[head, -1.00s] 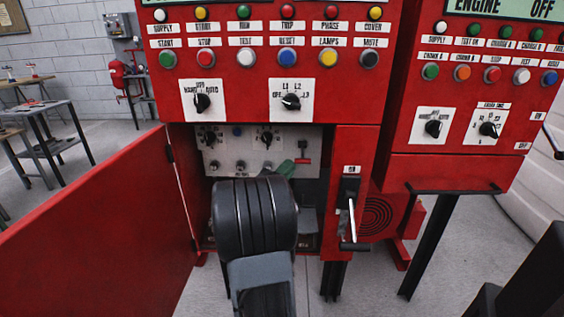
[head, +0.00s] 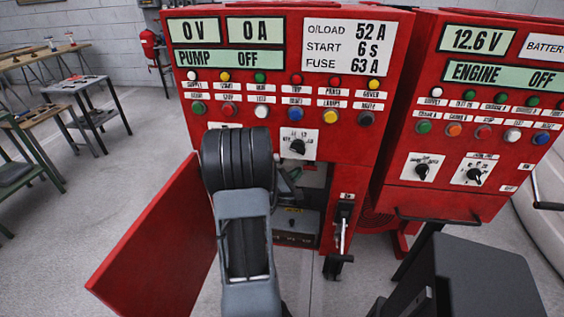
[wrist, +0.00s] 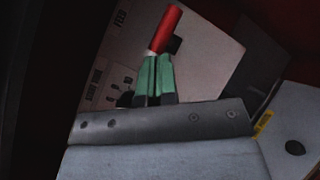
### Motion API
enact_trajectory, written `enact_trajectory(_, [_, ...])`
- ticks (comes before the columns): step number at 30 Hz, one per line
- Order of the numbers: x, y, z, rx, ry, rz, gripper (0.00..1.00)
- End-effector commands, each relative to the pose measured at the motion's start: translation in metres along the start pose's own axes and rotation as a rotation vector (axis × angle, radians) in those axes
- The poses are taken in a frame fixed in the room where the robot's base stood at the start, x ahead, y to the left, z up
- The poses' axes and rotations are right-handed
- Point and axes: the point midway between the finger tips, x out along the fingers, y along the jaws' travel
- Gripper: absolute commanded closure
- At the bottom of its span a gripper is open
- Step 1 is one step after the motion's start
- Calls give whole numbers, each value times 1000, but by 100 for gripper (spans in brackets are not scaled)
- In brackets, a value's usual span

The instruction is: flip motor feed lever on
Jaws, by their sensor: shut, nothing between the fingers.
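The lever with a red handle (wrist: 165,28) sticks out from a light panel (wrist: 205,62) marked FEED in the wrist view. My gripper (wrist: 158,75) has green fingers, closed together with nothing held. Its tips overlap the lower end of the red handle in the picture; I cannot tell whether they touch it. In the head view my gripper (head: 291,180) reaches into the open lower bay of the red cabinet (head: 388,95).
The open red door (head: 160,235) stands left of my arm. A black switch with a pale handle (head: 343,232) is on the cabinet front right of the bay. The engine cabinet (head: 470,120) stands to the right. Benches (head: 95,105) are far left, with clear floor between.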

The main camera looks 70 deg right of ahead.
Motion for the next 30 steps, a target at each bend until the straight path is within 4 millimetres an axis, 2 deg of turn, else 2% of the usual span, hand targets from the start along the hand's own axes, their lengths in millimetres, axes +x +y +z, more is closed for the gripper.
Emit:
enact_trajectory(8, [-4, -2, -2, 4, -2, 6, 100])
enact_trajectory(11, [-13, -1, 0, 3, -3, 5, 100])
enact_trajectory(21, [-63, -4, 12, -1, -15, -7, 100])
enact_trajectory(30, [-87, -6, 16, -1, -22, -11, 100])
